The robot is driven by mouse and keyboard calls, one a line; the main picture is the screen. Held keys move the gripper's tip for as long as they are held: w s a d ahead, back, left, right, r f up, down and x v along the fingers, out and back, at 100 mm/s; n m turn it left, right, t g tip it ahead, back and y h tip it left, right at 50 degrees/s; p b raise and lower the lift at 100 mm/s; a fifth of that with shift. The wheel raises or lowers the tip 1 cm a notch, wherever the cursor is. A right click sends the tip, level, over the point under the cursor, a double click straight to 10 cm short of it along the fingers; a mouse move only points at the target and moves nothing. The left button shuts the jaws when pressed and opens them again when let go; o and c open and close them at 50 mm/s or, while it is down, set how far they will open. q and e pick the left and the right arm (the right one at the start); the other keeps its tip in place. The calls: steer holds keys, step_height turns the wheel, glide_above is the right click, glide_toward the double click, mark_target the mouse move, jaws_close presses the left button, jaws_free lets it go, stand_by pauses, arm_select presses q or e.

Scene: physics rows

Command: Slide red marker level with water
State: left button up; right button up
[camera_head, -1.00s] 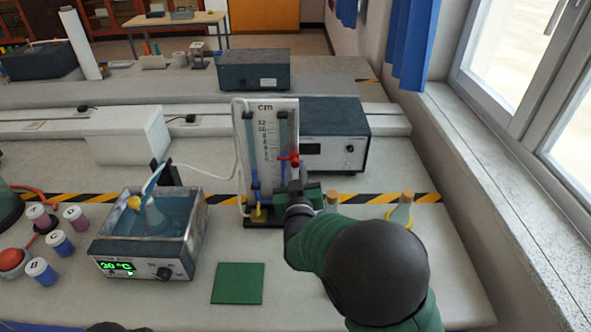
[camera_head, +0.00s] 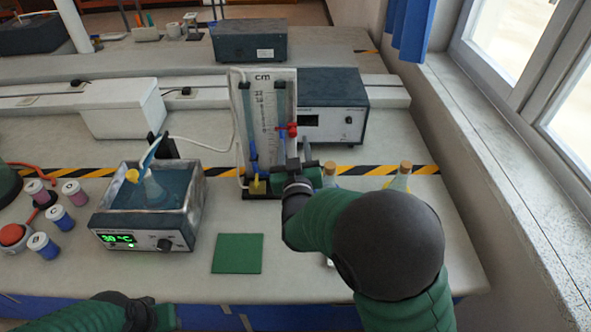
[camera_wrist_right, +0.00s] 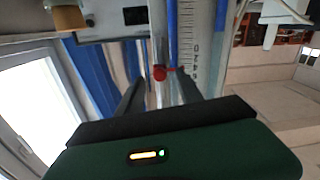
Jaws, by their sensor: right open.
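The red marker (camera_head: 289,129) is a small clip on the right side of the upright white board (camera_head: 263,105) with a cm scale. Glass tubes run down the board, and blue water (camera_head: 252,147) shows low in the left one. The water level beside the marker is too small to read. My right gripper (camera_head: 298,165) is in front of the board's lower right, just below the marker, and hides part of it. In the right wrist view the red marker (camera_wrist_right: 160,72) shows between the two open fingers (camera_wrist_right: 160,92), beyond them.
A water bath (camera_head: 150,210) stands left of the board, and a dark box (camera_head: 333,110) stands behind right. Stoppered flasks (camera_head: 400,178) stand right of my right gripper. A green mat (camera_head: 238,253) lies in front, with bare bench around it.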

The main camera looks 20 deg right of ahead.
steer(key=b+v, duration=1.1)
steer(key=v, duration=0.3)
steer(key=shift+a, duration=0.1)
